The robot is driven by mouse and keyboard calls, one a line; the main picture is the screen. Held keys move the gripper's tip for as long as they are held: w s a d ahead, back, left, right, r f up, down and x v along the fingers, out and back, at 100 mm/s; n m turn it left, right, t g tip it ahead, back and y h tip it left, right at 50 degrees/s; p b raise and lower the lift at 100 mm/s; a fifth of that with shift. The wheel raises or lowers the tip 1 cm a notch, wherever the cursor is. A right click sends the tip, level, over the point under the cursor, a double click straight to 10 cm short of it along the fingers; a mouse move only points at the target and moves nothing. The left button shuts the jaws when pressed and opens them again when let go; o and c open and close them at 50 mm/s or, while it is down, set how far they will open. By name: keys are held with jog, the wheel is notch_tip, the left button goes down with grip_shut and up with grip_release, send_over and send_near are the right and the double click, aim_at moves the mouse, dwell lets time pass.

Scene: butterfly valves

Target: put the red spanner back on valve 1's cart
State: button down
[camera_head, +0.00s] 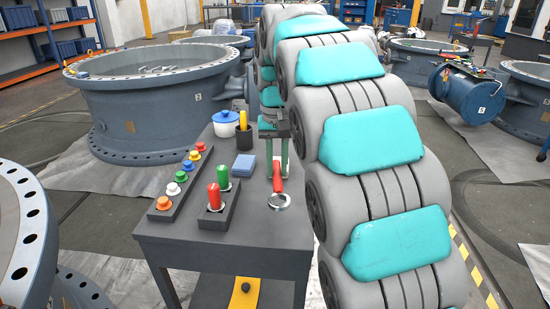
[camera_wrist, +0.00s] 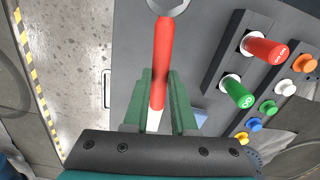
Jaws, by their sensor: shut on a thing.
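The red spanner (camera_wrist: 163,60) has a red handle and a grey ring end, which is cut off at the top of the wrist view. In the head view the spanner (camera_head: 278,180) hangs over the right part of the dark grey cart (camera_head: 240,240), ring end toward the near side. My gripper (camera_head: 276,165) has green fingers shut on the handle; the wrist view shows the gripper (camera_wrist: 158,105) with one finger on each side. I cannot tell whether the spanner touches the cart top. No number is readable on the cart.
The cart holds red and green handled tools (camera_head: 218,190), a row of coloured knobs (camera_head: 180,180), a blue block (camera_head: 244,165), a white pot (camera_head: 225,122) and a dark cup (camera_head: 243,137). My arm blocks the right side. A large grey valve (camera_head: 150,95) stands behind left.

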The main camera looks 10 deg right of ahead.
jog(key=shift+f+b, duration=1.5)
jog(key=shift+f, duration=2.5)
jog(key=c, duration=0.6)
grip_release()
jog(key=shift+c, duration=0.2)
jog(key=shift+r, duration=0.1)
